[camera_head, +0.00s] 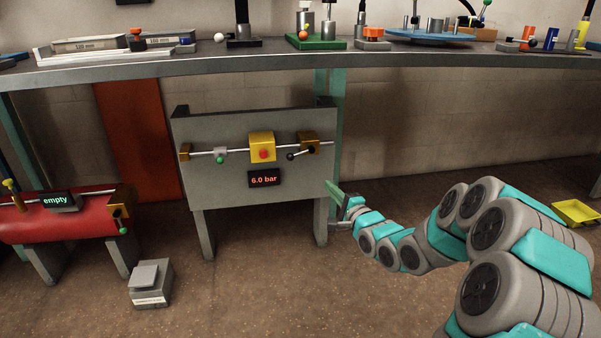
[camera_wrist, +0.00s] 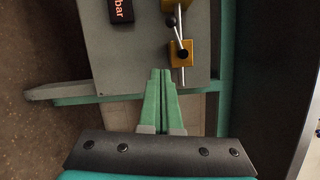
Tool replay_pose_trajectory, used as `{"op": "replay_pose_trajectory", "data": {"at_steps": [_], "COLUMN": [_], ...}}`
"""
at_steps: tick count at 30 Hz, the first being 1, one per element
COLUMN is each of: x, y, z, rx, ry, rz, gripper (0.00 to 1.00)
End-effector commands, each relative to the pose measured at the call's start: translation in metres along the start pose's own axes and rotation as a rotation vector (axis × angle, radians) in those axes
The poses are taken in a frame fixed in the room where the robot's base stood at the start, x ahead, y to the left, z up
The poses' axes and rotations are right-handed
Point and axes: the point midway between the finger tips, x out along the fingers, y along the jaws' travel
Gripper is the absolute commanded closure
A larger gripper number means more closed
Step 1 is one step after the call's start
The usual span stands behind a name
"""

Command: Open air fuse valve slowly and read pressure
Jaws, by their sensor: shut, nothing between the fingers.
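A grey panel (camera_head: 240,191) on legs carries a horizontal pipe. On the pipe are a small grey fitting with a green knob (camera_head: 220,156), a yellow box with a red button (camera_head: 262,147), and a gold valve (camera_head: 309,140) with a black-knobbed lever angled down-left. The display (camera_head: 264,179) below reads "6.0 bar". In the wrist view, the gold valve (camera_wrist: 181,53) and part of the display (camera_wrist: 121,11) lie beyond the fingertips. My gripper (camera_head: 330,186), also in the wrist view (camera_wrist: 160,73), is shut and empty, at the panel's lower right, apart from the valve. I cannot tell which fitting is the air fuse valve.
A red tank (camera_head: 60,225) at left has an "empty" display (camera_head: 56,200) and a gold valve (camera_head: 121,197) with a green knob. A grey pedal-like box (camera_head: 150,285) stands on the floor. A long workbench (camera_head: 270,67) runs above the panel. A yellow tray (camera_head: 577,212) lies at right.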

Motion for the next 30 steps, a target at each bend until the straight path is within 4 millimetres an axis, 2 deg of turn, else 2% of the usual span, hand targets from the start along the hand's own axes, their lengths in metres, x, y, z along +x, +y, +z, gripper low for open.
{"op": "replay_pose_trajectory", "data": {"at_steps": [4, 11, 27, 30], "x": [0.001, 0.016, 0.101, 0.111], "y": [0.004, 0.002, -0.005, -0.006], "z": [0.003, 0.006, 0.007, 0.018], "rx": [0.158, 0.187, 0.182, 0.185], "ry": [-0.020, -0.028, -0.027, -0.028], "rz": [-0.054, -0.066, -0.069, -0.065], "gripper": [1.00, 1.00, 1.00, 1.00]}}
